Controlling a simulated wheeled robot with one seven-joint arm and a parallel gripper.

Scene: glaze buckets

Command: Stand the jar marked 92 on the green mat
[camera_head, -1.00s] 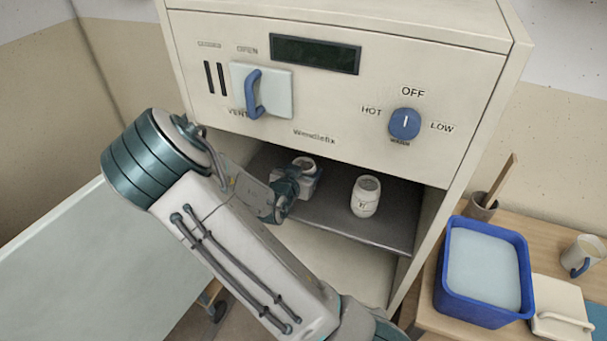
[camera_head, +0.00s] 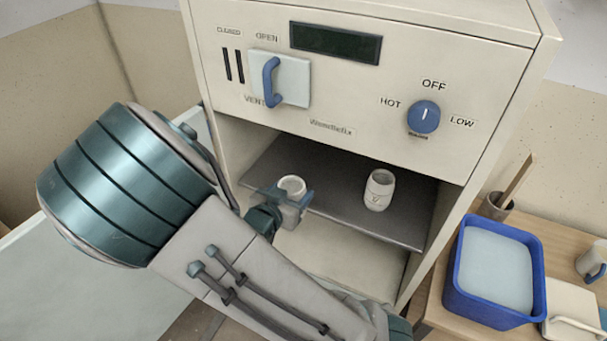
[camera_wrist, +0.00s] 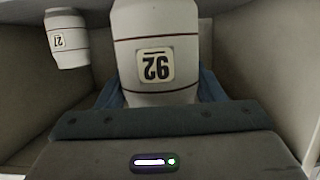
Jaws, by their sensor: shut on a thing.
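The jar marked 92 (camera_wrist: 155,30) fills the top middle of the wrist view, its label upside down there; it is white with thin dark red bands. My gripper (camera_wrist: 160,95) is shut on it, with blue fingers on both sides. In the head view my gripper (camera_head: 283,200) holds the jar (camera_head: 292,185) at the front left of the grey shelf, inside the open compartment. I cannot tell whether the jar's base is clear of the shelf. The green mat is not in view.
Another white jar (camera_head: 379,190), marked 27 in the wrist view (camera_wrist: 67,40), stands on the grey shelf (camera_head: 335,200) to the right. Compartment walls flank my gripper. A blue tub (camera_head: 480,300), a brush pot (camera_head: 497,206) and a mug (camera_head: 592,260) are on a wooden table at right.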

